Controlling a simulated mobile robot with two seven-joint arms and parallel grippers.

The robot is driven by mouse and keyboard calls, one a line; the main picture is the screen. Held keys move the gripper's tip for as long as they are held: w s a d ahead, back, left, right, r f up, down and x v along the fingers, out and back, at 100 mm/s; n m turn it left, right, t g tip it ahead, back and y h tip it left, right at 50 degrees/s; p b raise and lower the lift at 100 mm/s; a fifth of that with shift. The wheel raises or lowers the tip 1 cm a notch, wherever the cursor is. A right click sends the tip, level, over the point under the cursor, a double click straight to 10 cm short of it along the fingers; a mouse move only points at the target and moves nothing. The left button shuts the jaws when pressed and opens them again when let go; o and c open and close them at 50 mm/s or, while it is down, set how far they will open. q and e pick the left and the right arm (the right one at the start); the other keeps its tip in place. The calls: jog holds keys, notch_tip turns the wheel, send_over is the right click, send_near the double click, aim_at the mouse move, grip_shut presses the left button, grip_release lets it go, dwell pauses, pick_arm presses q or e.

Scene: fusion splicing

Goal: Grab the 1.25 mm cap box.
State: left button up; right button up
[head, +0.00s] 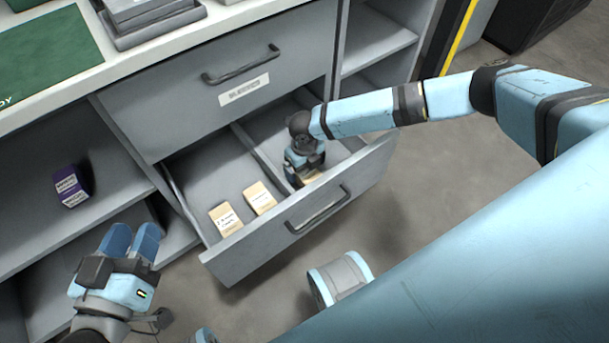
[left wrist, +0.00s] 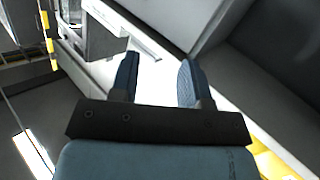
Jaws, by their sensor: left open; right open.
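Two small tan boxes with printed labels, one (head: 225,218) and another (head: 260,197), stand in the left compartment of the open lower drawer (head: 245,262). The print is too small to read, so I cannot tell which is the 1.25 mm cap box. A third tan box (head: 312,177) shows partly under my right gripper (head: 299,180) in the right compartment. The right gripper is open and points down over that box, hiding most of it. My left gripper (head: 131,242) is open and empty, left of the drawer and apart from it. Its two blue fingers also show in the left wrist view (left wrist: 158,80).
A divider (head: 262,152) splits the drawer. The closed upper drawer (head: 180,110) with a handle and label is above it. A purple box (head: 70,186) stands on the left shelf. A green mat (head: 45,60) lies on the countertop. Open shelves are at the right.

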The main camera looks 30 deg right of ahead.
notch_tip(320, 180, down, 2)
jog(key=shift+f, duration=0.2)
jog(key=shift+r, duration=0.1)
jog(key=c, duration=1)
jog(key=shift+r, duration=0.1)
